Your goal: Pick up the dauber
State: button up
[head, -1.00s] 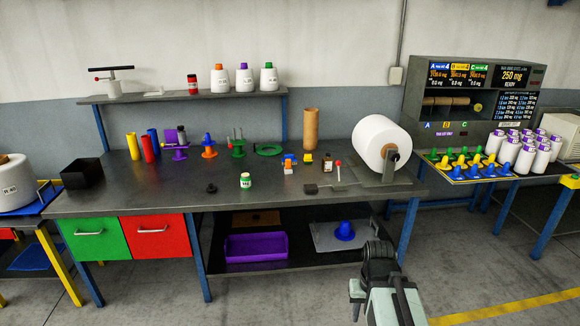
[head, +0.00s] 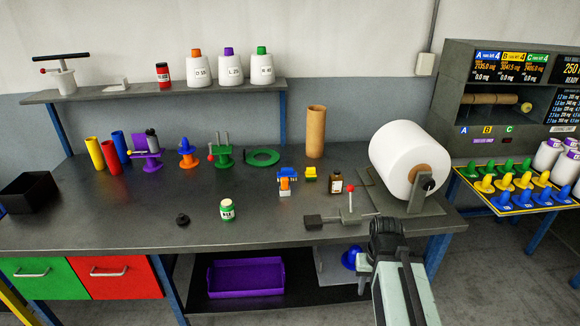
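I cannot tell for certain which item is the dauber. Small candidates stand on the grey workbench (head: 330,228): a dark upright piece with a grey top (head: 151,141) at the purple stand (head: 146,157), a brown bottle with a black cap (head: 335,182), and a green-and-white labelled jar (head: 227,210). My gripper (head: 388,228) is at the bench's front edge, low right, apart from all of these. I see it from behind; its fingertips are hidden, so its opening does not show.
A cardboard tube (head: 315,132) stands behind. The bench's front middle is mostly clear.

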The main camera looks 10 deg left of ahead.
aim_at(285, 180)
jog(key=i, duration=1.15)
jog(key=u, duration=0.7)
jog(key=i, duration=0.5)
jog(key=u, duration=1.95)
jog(key=i, duration=0.5)
jog(key=u, duration=0.05)
